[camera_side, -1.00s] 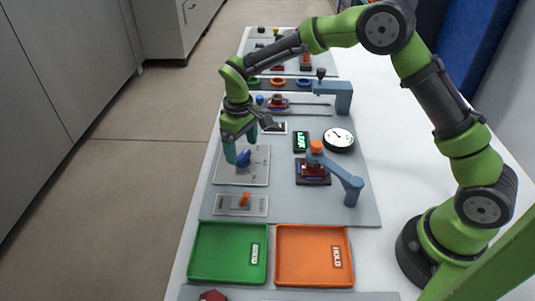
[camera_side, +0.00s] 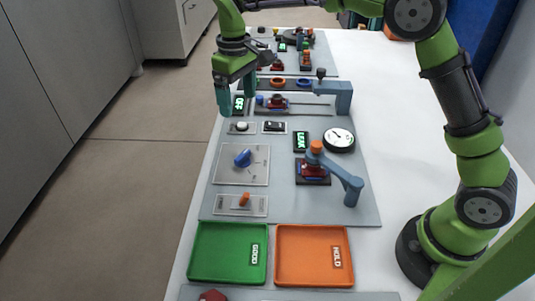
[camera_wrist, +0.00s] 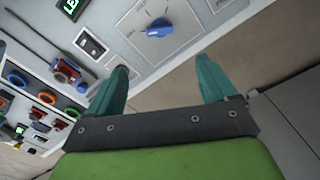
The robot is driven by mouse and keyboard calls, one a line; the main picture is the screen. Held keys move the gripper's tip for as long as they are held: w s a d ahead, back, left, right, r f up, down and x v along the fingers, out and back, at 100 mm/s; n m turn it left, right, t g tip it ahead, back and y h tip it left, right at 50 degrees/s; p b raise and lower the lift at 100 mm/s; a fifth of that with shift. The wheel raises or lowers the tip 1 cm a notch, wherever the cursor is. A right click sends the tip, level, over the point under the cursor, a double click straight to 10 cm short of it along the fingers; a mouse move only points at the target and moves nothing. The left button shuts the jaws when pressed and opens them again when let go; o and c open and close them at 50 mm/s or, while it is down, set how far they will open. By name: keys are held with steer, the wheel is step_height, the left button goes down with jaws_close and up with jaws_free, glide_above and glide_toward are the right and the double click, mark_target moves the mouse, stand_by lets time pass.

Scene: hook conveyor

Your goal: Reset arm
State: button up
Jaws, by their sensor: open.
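My gripper (camera_side: 234,100) is green with teal fingers and hangs above the left edge of the table, near a small green-lit display (camera_side: 238,105). Its two fingers are spread, with nothing between them in the wrist view (camera_wrist: 170,80). A blue knob (camera_side: 242,158) sits on a pale dial plate (camera_side: 258,175), clear of the gripper. The knob also shows ahead of the fingers in the wrist view (camera_wrist: 160,27). The finger pads are partly hidden from the side.
A green tray (camera_side: 196,252) and an orange tray (camera_side: 281,254) lie at the front. A blue clamp arm (camera_side: 350,183) with an orange knob (camera_side: 316,146) stands near a round gauge (camera_side: 339,138). An orange switch (camera_side: 244,198) sits before the dial plate.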

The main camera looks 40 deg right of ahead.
steer(key=s+d+r+m+t, duration=0.1)
steer(key=s+d+m+t, duration=0.1)
steer(key=s, duration=0.6)
steer(key=s+d+r+m+t+y, duration=0.1)
steer(key=s+d, duration=0.3)
steer(key=s, duration=0.5)
steer(key=s+d+r+m+t+y, duration=0.1)
steer(key=s+d+r+m+t, duration=0.2)
steer(key=s, duration=0.5)
steer(key=shift+s+r+m+t, duration=0.15)
steer(key=shift+s+m+t, duration=0.1)
steer(key=shift+m+t, duration=0.35)
